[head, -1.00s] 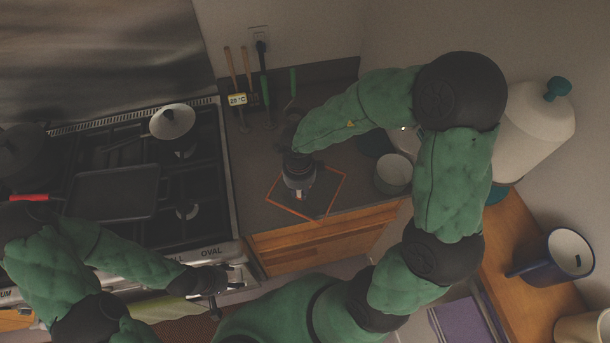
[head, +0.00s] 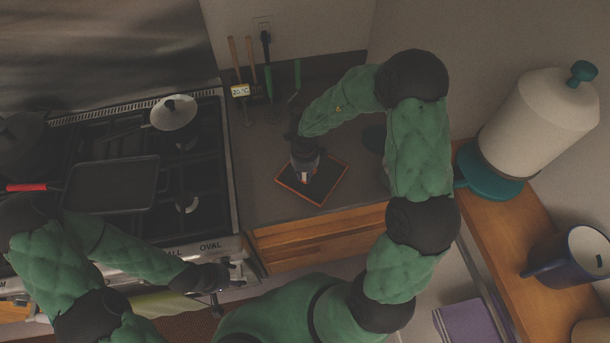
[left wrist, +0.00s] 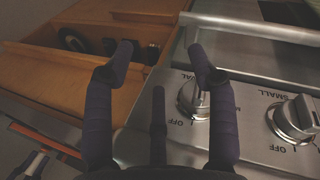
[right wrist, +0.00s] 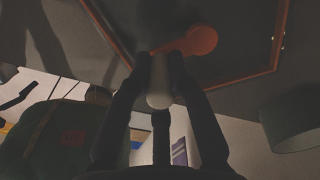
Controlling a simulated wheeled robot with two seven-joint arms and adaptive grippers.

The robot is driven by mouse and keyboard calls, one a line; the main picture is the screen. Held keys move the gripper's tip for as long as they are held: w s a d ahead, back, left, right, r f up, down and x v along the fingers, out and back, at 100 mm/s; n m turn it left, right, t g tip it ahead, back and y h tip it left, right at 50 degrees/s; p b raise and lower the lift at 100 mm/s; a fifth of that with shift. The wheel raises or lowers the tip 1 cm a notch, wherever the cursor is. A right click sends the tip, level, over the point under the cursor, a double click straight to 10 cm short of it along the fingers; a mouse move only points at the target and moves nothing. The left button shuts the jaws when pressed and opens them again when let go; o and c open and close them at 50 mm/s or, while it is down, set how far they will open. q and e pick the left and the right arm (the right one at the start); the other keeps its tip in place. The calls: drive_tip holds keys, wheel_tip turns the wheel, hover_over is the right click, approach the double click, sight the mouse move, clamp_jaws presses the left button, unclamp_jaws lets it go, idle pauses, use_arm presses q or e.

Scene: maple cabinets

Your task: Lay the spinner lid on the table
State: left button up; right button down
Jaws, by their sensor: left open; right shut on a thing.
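The spinner lid (head: 328,180) looks like a dark square panel with an orange rim. It is over the grey counter (head: 265,205), right of the stove; I cannot tell whether it touches the surface. In the right wrist view the lid (right wrist: 240,52) has an orange disc and arm, with a pale knob (right wrist: 158,88) beside the arm. My right gripper (head: 305,174) points down, its fingers shut around this knob, as the right wrist view (right wrist: 158,72) shows. My left gripper (head: 226,281) is open and empty by the stove's front; its fingers (left wrist: 165,58) are apart.
The stove (head: 195,245) carries a black griddle pan (head: 112,185) and a pale pot lid or pan (head: 173,112). Utensils (head: 250,65) stand along the wall behind the lid. A white canister (head: 535,120) and a dark blue mug (head: 570,255) stand on the wooden counter at right.

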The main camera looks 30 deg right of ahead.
drive_tip(key=shift+f, duration=0.2)
drive_tip(key=c, duration=1.1)
unclamp_jaws()
drive_tip(key=shift+c, duration=0.2)
